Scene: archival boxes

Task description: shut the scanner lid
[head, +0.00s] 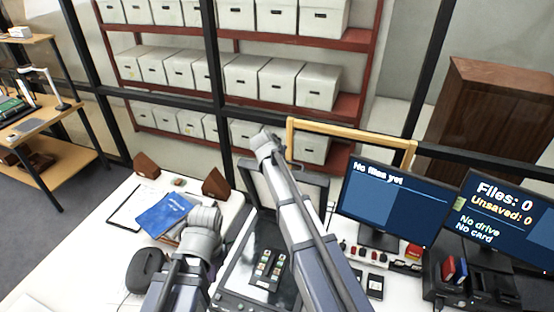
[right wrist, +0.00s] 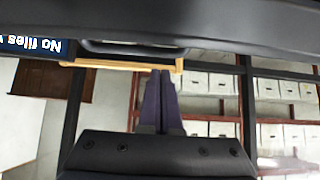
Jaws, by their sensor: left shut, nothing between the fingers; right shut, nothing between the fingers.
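The scanner (head: 232,283) stands on the white desk, with small film strips (head: 268,268) on its dark glass. Its lid (head: 316,190) is raised upright at the back, a pale panel in a dark frame, partly hidden by my right arm. My right arm reaches over the scanner to the lid's top edge. In the right wrist view, my right gripper (right wrist: 160,75) is shut and empty; a dark band with a slot crosses the top, and I cannot tell if it is the lid. My left gripper (head: 206,214) is shut and empty, left of the scanner.
A blue booklet (head: 163,214) and clipboard (head: 127,209) lie to the left, near a dark headset-like object (head: 146,270). Two monitors (head: 392,200) (head: 497,212) stand to the right. A wooden frame (head: 350,135) and box shelves (head: 240,110) are behind.

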